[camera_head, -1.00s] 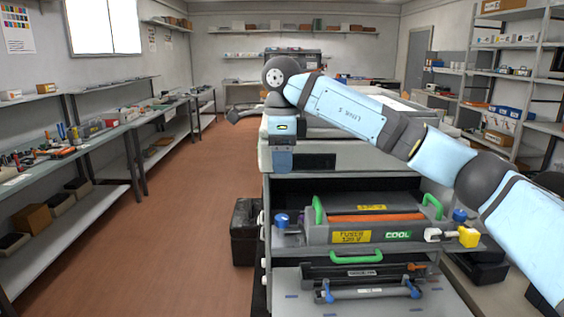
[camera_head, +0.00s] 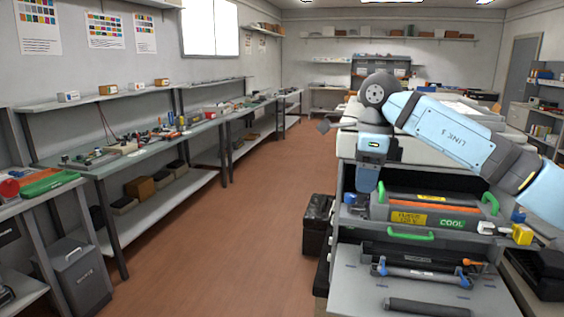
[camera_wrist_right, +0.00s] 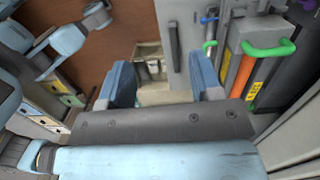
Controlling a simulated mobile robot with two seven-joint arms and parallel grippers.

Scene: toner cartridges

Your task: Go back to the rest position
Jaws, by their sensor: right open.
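My right arm comes in from the right in the head view. Its gripper (camera_head: 367,182) points down in front of the printer's left front edge. In the right wrist view the gripper (camera_wrist_right: 162,80) shows two blue fingers well apart with nothing between them. The printer (camera_head: 405,150) stands at the right with its front open. The fuser unit (camera_head: 440,206), with green handles and yellow and green labels, sits inside, right of the gripper and apart from it. I see no left gripper in the head view.
Below the fuser is a dark cartridge (camera_head: 420,255) with a green handle. A grey roller (camera_head: 428,307) lies on the lowered front panel (camera_head: 360,290). A dark bin (camera_head: 317,222) stands left of the printer. Workbenches (camera_head: 140,145) line the left wall; the brown floor (camera_head: 235,250) between is clear.

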